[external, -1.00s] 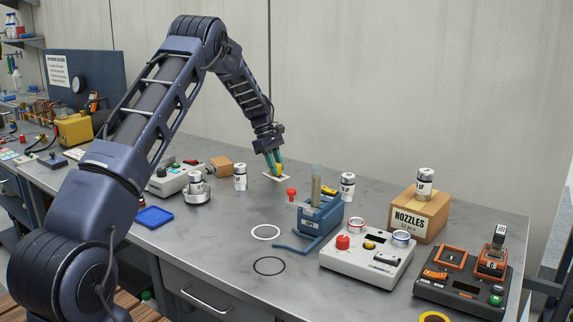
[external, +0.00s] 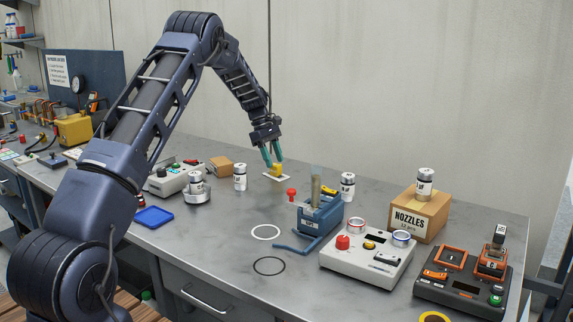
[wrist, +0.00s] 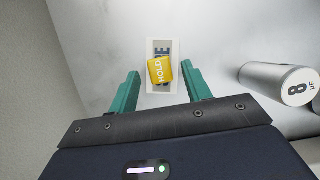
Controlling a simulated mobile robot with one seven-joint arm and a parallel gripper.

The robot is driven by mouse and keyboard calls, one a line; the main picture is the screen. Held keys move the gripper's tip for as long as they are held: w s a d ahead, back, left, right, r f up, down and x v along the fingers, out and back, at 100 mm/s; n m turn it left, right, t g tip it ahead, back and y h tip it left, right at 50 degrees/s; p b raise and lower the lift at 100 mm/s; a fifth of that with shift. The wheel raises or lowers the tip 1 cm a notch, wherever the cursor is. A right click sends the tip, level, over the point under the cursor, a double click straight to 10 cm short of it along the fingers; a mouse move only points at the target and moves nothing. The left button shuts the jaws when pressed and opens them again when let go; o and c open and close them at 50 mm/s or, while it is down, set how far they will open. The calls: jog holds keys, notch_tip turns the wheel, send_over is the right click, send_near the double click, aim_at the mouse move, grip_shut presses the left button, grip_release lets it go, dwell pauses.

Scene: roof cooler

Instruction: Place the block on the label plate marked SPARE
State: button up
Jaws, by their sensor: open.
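A yellow block (external: 277,169) printed HOLD rests on a white label plate (external: 267,177) at the back of the bench. In the wrist view the block (wrist: 160,70) sits slightly turned on the middle of the plate (wrist: 152,87). It covers most of the plate's dark lettering; a final E shows, but the full word cannot be read. My gripper (external: 272,158) is open and empty, just above the block. Its green fingers (wrist: 160,72) are spread wide, one to each side of the block, with clear gaps.
A labelled white canister (wrist: 278,82) stands right of the plate in the wrist view. A red knobbed piece (external: 291,194) and a blue holder (external: 320,215) stand in front right of the plate. A small cardboard box (external: 220,166) is to the left. Bare bench lies in front.

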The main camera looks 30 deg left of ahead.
jog(key=v, duration=0.9)
jog(key=s+d+r+m+t+y, duration=0.1)
jog(key=s+d+r+m, duration=0.2)
jog(key=s+d+r, duration=0.45)
jog(key=s+d+r+m+y, duration=0.1)
jog(key=s+d+r+m, duration=0.25)
jog(key=s+r, duration=0.75)
jog(key=s+d+r+m, duration=0.1)
jog(key=s+d+r, duration=0.2)
jog(key=s, duration=0.2)
jog(key=s+d+r+m+t+y, duration=0.1)
jog(key=s+d+r+m, duration=0.15)
jog(key=s, duration=0.25)
jog(key=s+d+r+m, duration=0.1)
jog(key=s+d+r, duration=0.2)
jog(key=s, duration=0.3)
jog(key=s+d+f+m+t, duration=0.1)
jog(key=s+f+m, duration=0.1)
jog(key=s, duration=0.6)
jog(key=s+d+f+m+y, duration=0.1)
jog(key=s+d+f+m, duration=0.1)
jog(key=s, duration=0.7)
jog(key=s+d+f+m+t, duration=0.1)
jog(key=s+f+m, duration=0.1)
jog(key=s, duration=0.6)
jog(key=shift+s+d+m+t+y, duration=0.3)
jog(key=shift+m, duration=0.2)
